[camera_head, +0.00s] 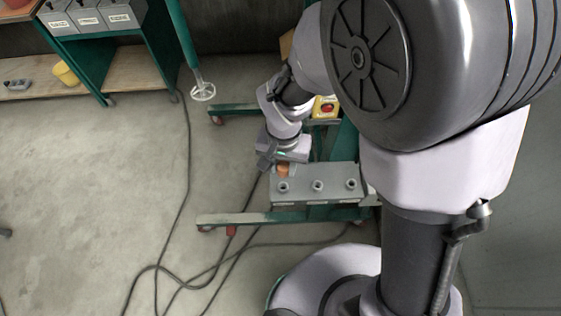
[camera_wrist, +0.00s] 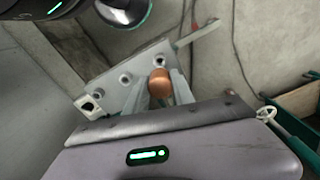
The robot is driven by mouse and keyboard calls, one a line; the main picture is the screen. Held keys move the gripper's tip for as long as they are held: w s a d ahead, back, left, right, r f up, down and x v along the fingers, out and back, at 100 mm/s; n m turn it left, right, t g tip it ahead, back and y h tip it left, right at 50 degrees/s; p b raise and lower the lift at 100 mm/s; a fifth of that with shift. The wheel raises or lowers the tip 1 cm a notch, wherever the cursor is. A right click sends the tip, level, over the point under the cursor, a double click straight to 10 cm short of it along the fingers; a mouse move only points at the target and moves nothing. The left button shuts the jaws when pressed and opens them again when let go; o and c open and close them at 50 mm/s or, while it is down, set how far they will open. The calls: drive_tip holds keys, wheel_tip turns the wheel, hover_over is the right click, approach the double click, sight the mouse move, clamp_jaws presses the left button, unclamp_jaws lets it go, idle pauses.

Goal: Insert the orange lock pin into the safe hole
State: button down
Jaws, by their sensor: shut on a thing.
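The orange lock pin (camera_head: 283,171) shows as a small orange shape at the end of my gripper (camera_head: 279,166) in the head view. In the wrist view, its rounded orange-brown top (camera_wrist: 158,82) sits between the two grey fingers of my gripper (camera_wrist: 158,90), which are shut on it. Its lower end is hidden. The grey box (camera_head: 300,198) has three round ringed holes: left (camera_head: 283,187), middle (camera_head: 317,185) and right (camera_head: 350,184). The pin is just behind the left hole in the head view. The labels below the holes are too small to read, so I cannot tell which is the safe hole.
The box is on a green frame (camera_head: 260,217) with red-wheeled feet. A yellow box with a red button (camera_head: 326,107) is behind it. Dark cables (camera_head: 185,262) cross the floor. A green bench (camera_head: 140,60) with grey bins stands at the back left. The left floor is mostly clear.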

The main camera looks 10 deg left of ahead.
sight(283, 176)
drive_tip(key=shift+w+f+b, duration=0.1)
drive_tip(key=shift+f+b, duration=0.1)
drive_tip(key=shift+b, duration=0.1)
wheel_tip(283, 176, down, 6)
drive_tip(key=b, duration=0.5)
drive_tip(key=shift+r, duration=0.25)
drive_tip(key=shift+f+b, duration=1.75)
drive_tip(key=shift+b, duration=0.2)
idle(0.7)
drive_tip(key=c, duration=1)
unclamp_jaws()
wheel_tip(283, 176, up, 18)
drive_tip(key=p, duration=0.5)
drive_tip(key=shift+f, duration=0.25)
drive_tip(key=shift+d, duration=0.15)
